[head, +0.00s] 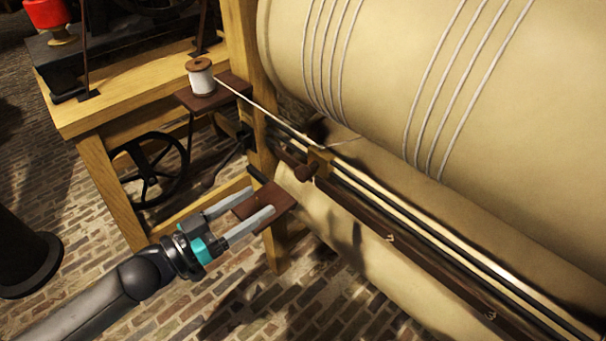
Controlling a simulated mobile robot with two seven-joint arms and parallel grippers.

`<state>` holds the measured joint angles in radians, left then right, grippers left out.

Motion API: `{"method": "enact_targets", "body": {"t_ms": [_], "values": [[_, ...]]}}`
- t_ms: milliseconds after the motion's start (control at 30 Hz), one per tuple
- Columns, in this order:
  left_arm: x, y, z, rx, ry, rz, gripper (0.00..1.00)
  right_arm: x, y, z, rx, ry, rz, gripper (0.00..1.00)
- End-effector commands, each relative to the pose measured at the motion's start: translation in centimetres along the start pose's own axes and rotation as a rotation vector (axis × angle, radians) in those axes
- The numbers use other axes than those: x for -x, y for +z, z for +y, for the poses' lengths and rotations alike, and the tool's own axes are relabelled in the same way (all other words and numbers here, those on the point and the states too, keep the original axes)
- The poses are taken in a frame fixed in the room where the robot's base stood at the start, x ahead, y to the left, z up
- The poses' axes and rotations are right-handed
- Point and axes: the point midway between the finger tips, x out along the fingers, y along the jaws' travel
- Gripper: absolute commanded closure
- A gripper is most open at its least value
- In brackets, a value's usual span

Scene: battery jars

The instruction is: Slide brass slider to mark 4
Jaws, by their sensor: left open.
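The brass slider (320,163) sits on the dark rails in front of the large drum, near their left end. A brown wooden knob (304,171) sticks out from it towards me. Pale marks show on the brown rail at a middle mark (390,238) and a lower right mark (490,315); I cannot read them surely. My left gripper (262,200) is open, below and left of the slider and apart from it. Its fingers lie over a brown plate (280,196); I cannot tell whether they touch it. My right gripper is not in view.
A white thread spool (202,80) stands on a small brown shelf (228,88), its thread running to the slider. The large cream drum (385,70) carries several cord turns. A wooden post (240,40) and bench (95,115) stand left. Brick floor lies below.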

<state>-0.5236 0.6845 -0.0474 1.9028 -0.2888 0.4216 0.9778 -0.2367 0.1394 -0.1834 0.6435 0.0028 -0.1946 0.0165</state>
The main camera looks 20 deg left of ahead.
Motion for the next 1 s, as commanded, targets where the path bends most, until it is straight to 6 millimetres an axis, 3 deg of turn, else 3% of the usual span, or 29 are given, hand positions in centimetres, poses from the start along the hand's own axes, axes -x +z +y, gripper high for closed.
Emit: {"method": "enact_targets", "body": {"t_ms": [133,700,1000], "values": [[-2.4,0.1,-0.1,-0.003,0.001,0.004,0.28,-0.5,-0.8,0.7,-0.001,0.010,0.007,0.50],[-10.2,0.1,-0.1,-0.001,-0.002,0.002,0.28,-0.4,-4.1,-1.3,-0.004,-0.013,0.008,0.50],[-12.5,0.1,-0.1,0.000,-0.002,0.000,0.28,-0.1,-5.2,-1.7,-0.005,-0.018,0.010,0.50]]}}
